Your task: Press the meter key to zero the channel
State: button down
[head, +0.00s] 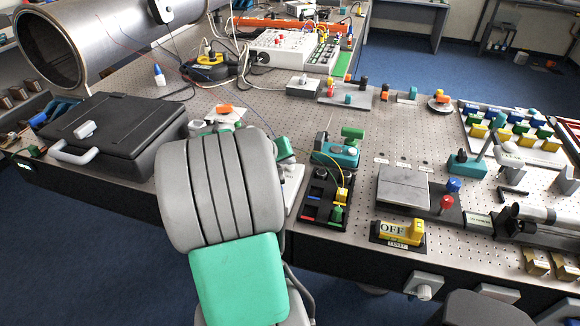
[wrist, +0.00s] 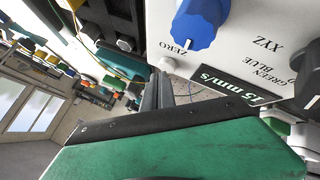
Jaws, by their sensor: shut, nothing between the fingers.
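The meter's white panel (wrist: 230,45) fills the upper right of the wrist view. It has a blue knob (wrist: 199,25), a printed ZERO label, and a dark readout (wrist: 235,92) showing "15 mm/s". A small round white key (wrist: 167,64) sits at the panel's edge by the ZERO label. My gripper (wrist: 158,77) is shut and empty, with its dark fingertips just beside the key. I cannot tell whether they touch it. In the head view my arm hides the gripper and most of the meter; a white edge (head: 291,188) shows at its right.
A black tray (head: 324,198) with coloured parts stands right of my arm. A teal device (head: 337,153) is behind it. A black case (head: 115,135) lies left. A yellow OFF block (head: 397,232) and a grey plate (head: 403,185) are further right. Bare perforated tabletop (head: 250,97) lies behind.

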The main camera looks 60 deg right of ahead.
aim_at(288, 168)
jog(key=shift+f, duration=0.4)
dwell(0.3)
jog(key=shift+r+p, duration=0.3)
jog(key=shift+r, duration=0.55)
jog(key=shift+r, duration=0.1)
jog(key=shift+r+p, duration=1.6)
jog(key=shift+r, duration=0.85)
